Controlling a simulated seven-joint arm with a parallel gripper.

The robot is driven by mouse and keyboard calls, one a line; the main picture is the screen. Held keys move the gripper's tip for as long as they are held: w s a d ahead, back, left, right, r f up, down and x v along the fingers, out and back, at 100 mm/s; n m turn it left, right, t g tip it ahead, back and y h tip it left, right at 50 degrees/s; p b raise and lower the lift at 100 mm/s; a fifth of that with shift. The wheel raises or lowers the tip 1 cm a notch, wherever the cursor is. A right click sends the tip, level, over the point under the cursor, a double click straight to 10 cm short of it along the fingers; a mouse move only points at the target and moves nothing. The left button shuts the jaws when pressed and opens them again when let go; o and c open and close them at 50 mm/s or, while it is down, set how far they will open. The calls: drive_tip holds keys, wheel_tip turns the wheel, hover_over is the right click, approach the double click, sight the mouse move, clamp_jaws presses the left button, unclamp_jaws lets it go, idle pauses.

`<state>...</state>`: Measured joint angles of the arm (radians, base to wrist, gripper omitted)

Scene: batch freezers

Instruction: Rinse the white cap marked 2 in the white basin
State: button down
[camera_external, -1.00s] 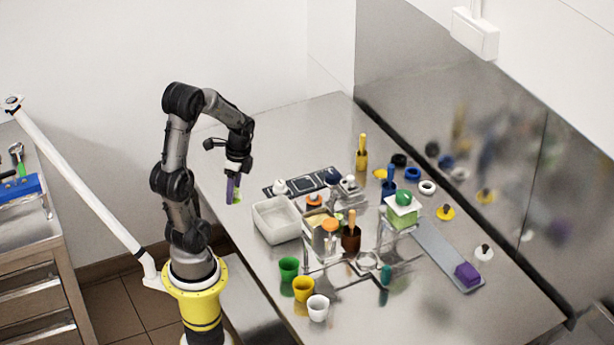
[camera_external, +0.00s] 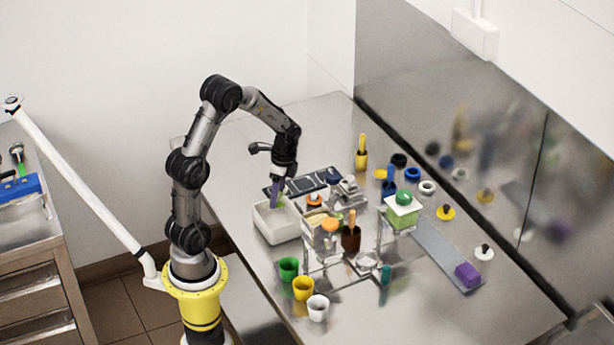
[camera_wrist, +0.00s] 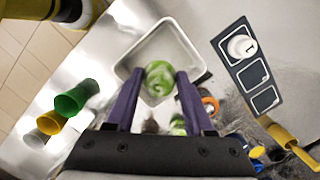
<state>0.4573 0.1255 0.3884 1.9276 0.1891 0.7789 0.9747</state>
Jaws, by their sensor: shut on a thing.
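My gripper (camera_wrist: 160,77) has purple fingers and is shut on a round green-and-white swirled cap (camera_wrist: 159,84). No number shows on this cap, so I cannot tell whether it is the one marked 2. The white basin (camera_external: 272,236) stands on the steel table, and its rim also shows in the wrist view (camera_wrist: 186,38). In the external view my gripper (camera_external: 276,196) points down over the basin, with the fingertips near rim level. I cannot tell whether the cap touches the basin floor.
A dark board (camera_wrist: 247,72) with white-outlined squares lies beside the basin, with a white cap (camera_wrist: 241,47) in one square. Green (camera_external: 288,268), yellow (camera_external: 303,289) and white (camera_external: 318,307) cups stand in front. Racks and tools crowd the right side of the basin.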

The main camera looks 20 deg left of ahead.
drive_tip(key=shift+f, duration=4.1)
drive_tip(key=shift+r, duration=4.05)
drive_tip(key=shift+r, duration=2)
